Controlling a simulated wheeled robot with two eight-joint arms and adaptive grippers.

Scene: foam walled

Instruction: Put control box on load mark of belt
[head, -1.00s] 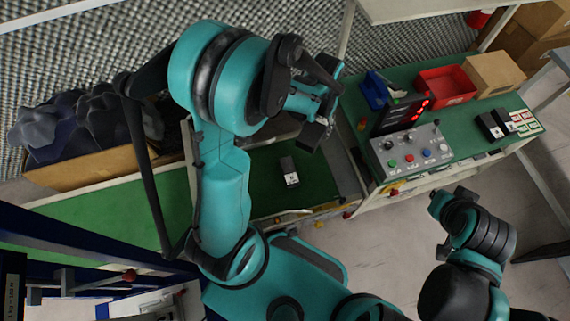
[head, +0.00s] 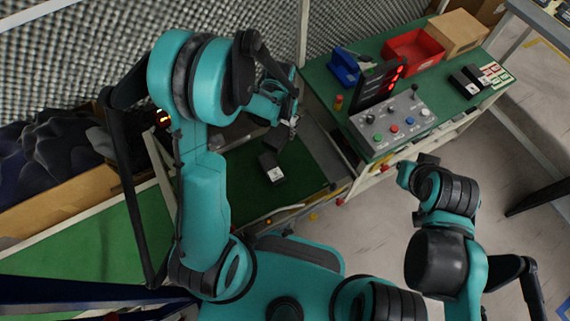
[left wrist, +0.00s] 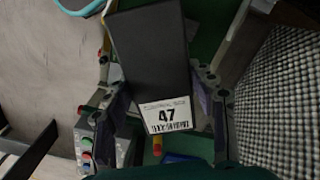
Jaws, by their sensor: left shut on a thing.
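A black box with a white label reading 47 (left wrist: 150,55) fills the middle of the left wrist view. My left gripper (left wrist: 158,104) is shut on it, with one finger on each side. I cannot make out the load mark.
A green bench holds a control panel with buttons (head: 392,123), a display with red lights (head: 380,84), a blue bin (head: 345,67), a red tray (head: 413,52), a cardboard box (head: 457,34) and two dark boxes (head: 469,82). A mesh wall stands behind. Dark sacks lie at left.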

